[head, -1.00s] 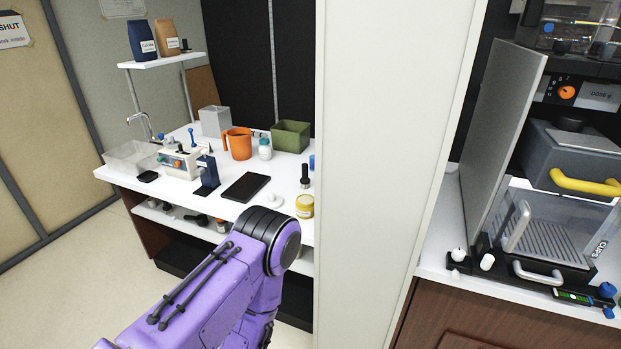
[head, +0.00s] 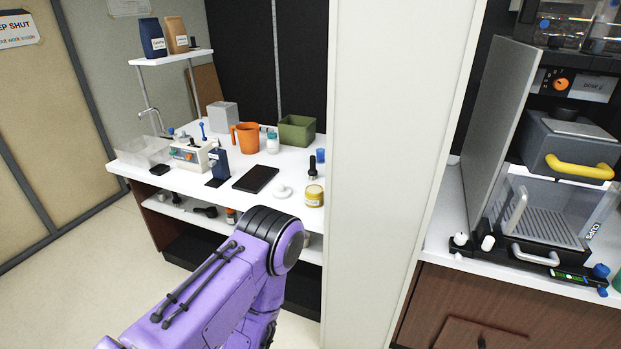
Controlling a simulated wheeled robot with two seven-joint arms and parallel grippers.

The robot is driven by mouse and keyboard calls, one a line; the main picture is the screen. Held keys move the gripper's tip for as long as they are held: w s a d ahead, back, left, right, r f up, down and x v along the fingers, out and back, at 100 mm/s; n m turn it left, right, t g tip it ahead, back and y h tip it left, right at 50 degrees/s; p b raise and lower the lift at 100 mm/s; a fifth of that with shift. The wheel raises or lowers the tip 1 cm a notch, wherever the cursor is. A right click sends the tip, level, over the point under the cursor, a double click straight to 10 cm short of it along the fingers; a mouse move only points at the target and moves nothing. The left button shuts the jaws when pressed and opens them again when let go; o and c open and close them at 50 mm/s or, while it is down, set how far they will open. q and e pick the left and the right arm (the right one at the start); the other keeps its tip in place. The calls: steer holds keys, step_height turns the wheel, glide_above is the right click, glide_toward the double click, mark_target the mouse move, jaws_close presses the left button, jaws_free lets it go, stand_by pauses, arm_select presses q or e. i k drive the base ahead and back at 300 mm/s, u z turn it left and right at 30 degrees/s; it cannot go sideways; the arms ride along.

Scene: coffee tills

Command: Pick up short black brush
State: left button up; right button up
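A small upright black tool (head: 312,168) stands on the white counter near the tall white panel, behind the yellow-lidded jar. It may be the short black brush, but it is too small to tell. Another black item (head: 205,211) lies on the lower shelf under the counter; its kind is also unclear. My purple arm rises from the bottom left, and its dark joint is in front of the counter, hiding part of the lower shelf. Neither of my grippers is in view.
The counter (head: 216,168) holds an orange jug (head: 248,139), a green bin (head: 296,131), a black tablet (head: 256,179) and a yellow jar (head: 314,195). A tall white panel (head: 385,150) separates it from the machine at right. Open floor (head: 80,270) lies at left.

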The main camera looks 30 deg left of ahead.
mark_target(312, 173)
steer(key=k, duration=1.05)
steer(key=u, duration=0.75)
steer(key=i, duration=1.65)
steer(key=z, duration=0.45)
